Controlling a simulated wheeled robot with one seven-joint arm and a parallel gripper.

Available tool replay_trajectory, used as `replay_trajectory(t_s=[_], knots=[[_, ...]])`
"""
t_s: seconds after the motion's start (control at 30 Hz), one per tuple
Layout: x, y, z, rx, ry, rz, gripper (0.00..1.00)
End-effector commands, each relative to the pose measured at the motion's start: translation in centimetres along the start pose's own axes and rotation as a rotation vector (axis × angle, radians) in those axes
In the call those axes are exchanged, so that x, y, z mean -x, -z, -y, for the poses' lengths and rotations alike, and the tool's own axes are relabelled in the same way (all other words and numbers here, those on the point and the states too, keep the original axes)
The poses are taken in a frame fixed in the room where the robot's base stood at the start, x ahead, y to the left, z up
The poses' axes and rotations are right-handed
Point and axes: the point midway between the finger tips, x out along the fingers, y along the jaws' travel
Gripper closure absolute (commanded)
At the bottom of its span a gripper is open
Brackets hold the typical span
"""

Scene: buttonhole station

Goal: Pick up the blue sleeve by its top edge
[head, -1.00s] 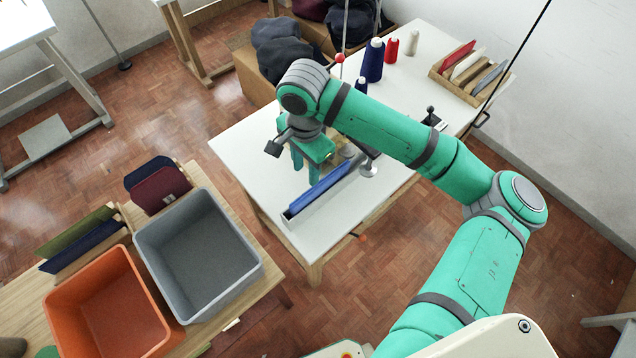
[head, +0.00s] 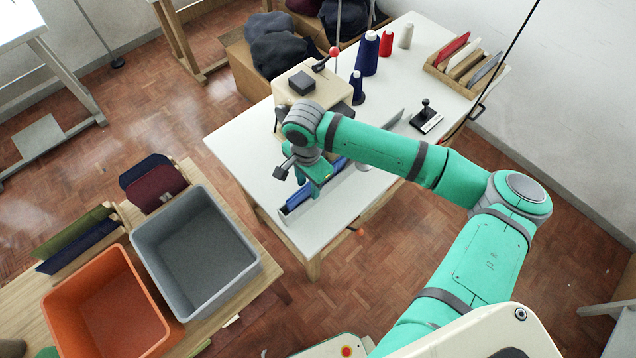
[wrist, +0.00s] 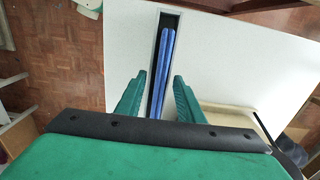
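The blue sleeve (head: 298,198) stands on edge in a narrow grey holder (head: 292,217) on the white table. In the wrist view the sleeve (wrist: 164,62) shows as a thin folded blue strip with its top edge up, inside the dark slot of the holder (wrist: 172,21). My gripper (head: 308,184) is over the sleeve in the head view and hides part of it. In the wrist view my gripper (wrist: 158,76) has its two green fingers apart, one on each side of the strip, with gaps between. I cannot tell how far the tips are above the top edge.
A cream machine (head: 304,82) stands behind my gripper. Thread cones (head: 368,53), a black stand (head: 426,117) and a rack of coloured pieces (head: 465,68) are farther back. A grey bin (head: 196,240) and an orange bin (head: 108,300) sit on the wooden table at left.

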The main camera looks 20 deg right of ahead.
Motion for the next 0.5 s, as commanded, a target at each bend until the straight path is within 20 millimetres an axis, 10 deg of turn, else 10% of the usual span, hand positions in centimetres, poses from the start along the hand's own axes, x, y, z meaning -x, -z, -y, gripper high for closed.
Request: replay_trajectory(t_s=[0.27, 0.4, 0.5], knots=[[-0.27, 0.04, 0.00, 0.000, 0.000, -0.001, 0.66], [-0.26, 0.15, -0.08, -0.003, 0.000, -0.001, 0.99], [-0.26, 0.15, -0.08, -0.003, 0.000, -0.001, 1.00]])
